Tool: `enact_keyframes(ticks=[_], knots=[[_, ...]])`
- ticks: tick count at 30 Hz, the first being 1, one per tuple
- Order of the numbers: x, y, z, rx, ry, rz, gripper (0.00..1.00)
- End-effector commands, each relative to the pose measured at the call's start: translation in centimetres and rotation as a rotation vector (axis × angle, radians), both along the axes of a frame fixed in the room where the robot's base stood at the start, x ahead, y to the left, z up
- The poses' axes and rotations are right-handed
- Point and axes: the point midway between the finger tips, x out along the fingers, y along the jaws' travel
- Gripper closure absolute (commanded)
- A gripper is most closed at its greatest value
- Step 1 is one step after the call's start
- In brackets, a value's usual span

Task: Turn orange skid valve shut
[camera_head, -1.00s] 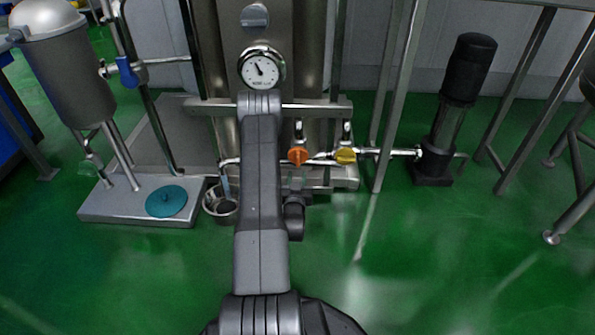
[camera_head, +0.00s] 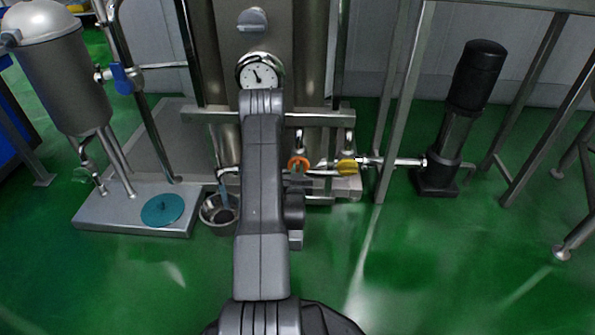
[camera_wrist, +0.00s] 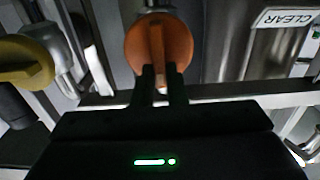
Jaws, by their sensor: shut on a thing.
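The orange valve handle (camera_wrist: 172,42) is a round knob with a raised bar, in the upper middle of the wrist view. My gripper (camera_wrist: 160,78) is shut on that bar, one dark finger on each side. In the head view the orange valve (camera_head: 299,162) shows as a small orange ring on the pipe right of my arm. My gripper (camera_head: 297,183) there is a dark shape just below the valve, partly hidden by my arm.
A yellow valve (camera_head: 346,167) sits close to the right of the orange one. A steel bucket (camera_head: 217,213) and a teal disc (camera_head: 162,210) lie to the left. A black pump (camera_head: 463,118) stands right. Green floor in front is open.

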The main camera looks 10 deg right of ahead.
Motion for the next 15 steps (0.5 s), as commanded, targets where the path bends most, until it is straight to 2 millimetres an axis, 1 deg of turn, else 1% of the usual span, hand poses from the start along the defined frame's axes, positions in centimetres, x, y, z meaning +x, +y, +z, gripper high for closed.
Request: enact_keyframes(ticks=[8, 15], knots=[[-0.07, -0.09, -0.04, 0.047, -0.013, 0.000, 1.00], [-0.15, -0.33, -0.09, 0.192, -0.054, -0.001, 1.00]])
